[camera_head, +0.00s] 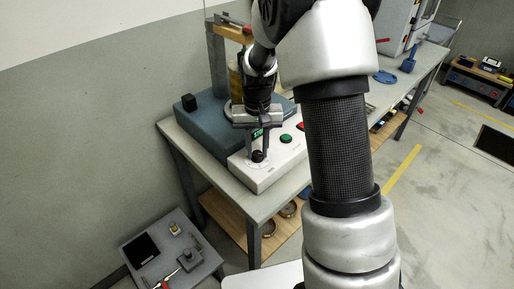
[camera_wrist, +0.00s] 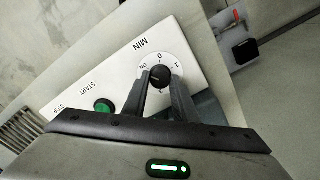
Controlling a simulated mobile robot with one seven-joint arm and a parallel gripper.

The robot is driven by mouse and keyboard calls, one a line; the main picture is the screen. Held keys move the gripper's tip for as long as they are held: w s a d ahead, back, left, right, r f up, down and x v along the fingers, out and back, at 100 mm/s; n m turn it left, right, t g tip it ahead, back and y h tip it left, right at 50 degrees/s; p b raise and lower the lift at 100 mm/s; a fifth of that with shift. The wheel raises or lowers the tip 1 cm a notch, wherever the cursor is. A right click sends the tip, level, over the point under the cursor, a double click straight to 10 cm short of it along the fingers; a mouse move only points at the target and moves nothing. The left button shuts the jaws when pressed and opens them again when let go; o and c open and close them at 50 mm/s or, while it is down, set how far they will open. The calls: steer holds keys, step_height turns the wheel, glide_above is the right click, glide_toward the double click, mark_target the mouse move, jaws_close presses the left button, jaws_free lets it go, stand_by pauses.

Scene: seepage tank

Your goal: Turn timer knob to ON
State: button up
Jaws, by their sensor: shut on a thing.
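The black timer knob (camera_wrist: 160,75) sits on a round white dial on the white control panel (camera_wrist: 128,68). The dial carries the marks ON, 0, 1 and further numbers, with MIN printed beside it. The knob also shows in the head view (camera_head: 258,157), near the panel's front left corner. My gripper (camera_wrist: 160,88) has one finger on each side of the knob and is shut on it. In the head view my gripper (camera_head: 257,151) points down at the panel. The fingertips partly cover the dial, and I cannot tell which mark the knob points to.
A green START button (camera_head: 286,138) and a red button (camera_head: 301,126) sit on the panel beside the knob. The blue-grey tank base (camera_head: 205,128) stands behind it on a long table. A low side table (camera_head: 165,256) with tools stands at the lower left.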

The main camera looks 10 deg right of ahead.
mark_target(257, 153)
steer(key=shift+m, duration=0.6)
steer(key=o, duration=1)
steer(key=shift+o, duration=0.2)
step_height(257, 153, up, 18)
steer(key=p, duration=0.1)
steer(key=shift+f, duration=0.25)
steer(key=s+r+n+t+p, duration=0.2)
steer(key=s+r+t+p, duration=0.15)
steer(key=s+r, duration=0.8)
steer(key=s+r+n+t+p, duration=0.1)
steer(key=s+t+p, duration=0.1)
steer(key=s, duration=0.9)
steer(key=shift+s+p, duration=0.3)
steer(key=shift+p, duration=0.35)
